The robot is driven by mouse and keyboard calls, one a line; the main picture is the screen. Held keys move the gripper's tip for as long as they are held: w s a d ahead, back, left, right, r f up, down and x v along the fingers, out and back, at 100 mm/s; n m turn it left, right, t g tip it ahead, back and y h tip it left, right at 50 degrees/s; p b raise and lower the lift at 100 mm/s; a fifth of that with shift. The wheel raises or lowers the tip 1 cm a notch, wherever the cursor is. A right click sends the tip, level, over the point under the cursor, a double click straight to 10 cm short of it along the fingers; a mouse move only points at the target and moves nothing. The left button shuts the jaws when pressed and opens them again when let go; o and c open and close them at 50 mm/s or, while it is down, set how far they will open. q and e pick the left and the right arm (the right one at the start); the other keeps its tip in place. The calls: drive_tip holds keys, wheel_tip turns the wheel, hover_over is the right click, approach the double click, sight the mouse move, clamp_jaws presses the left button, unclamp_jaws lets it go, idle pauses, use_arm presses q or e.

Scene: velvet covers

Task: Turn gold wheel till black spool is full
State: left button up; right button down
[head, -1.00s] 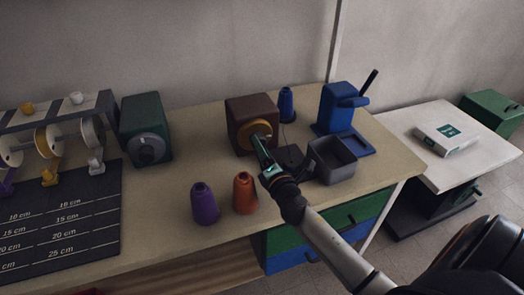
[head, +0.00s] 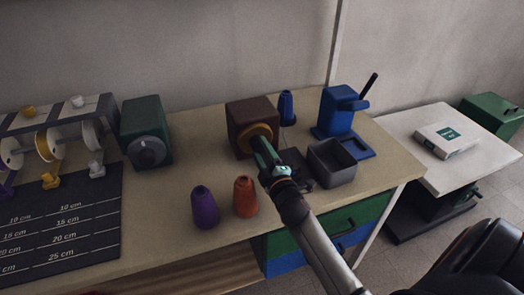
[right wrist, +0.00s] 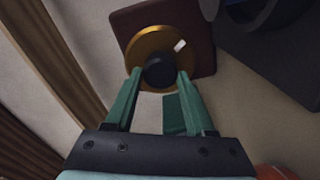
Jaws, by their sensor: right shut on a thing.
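The gold wheel (head: 262,132) is on the front of a brown box (head: 240,113) on the table. My right gripper (head: 262,148) reaches it from the front and partly covers it. In the right wrist view, the gold wheel (right wrist: 143,45) has a black central knob (right wrist: 159,71) and a pale mark at its upper right. The right gripper's fingers (right wrist: 158,78) are closed on the knob from both sides. I cannot make out a black spool; the arm hides part of the area beside the box. My left gripper is out of view.
A grey open bin (head: 333,178) and a blue lever press (head: 338,112) are to the right. A purple cone (head: 204,209) and an orange cone (head: 245,198) stand in front. A green box (head: 143,125) is left.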

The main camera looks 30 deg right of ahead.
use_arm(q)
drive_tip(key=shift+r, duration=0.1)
use_arm(e)
drive_tip(key=shift+m, duration=0.6)
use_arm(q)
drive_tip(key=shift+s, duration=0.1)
use_arm(e)
drive_tip(key=shift+c, duration=1.3)
unclamp_jaws()
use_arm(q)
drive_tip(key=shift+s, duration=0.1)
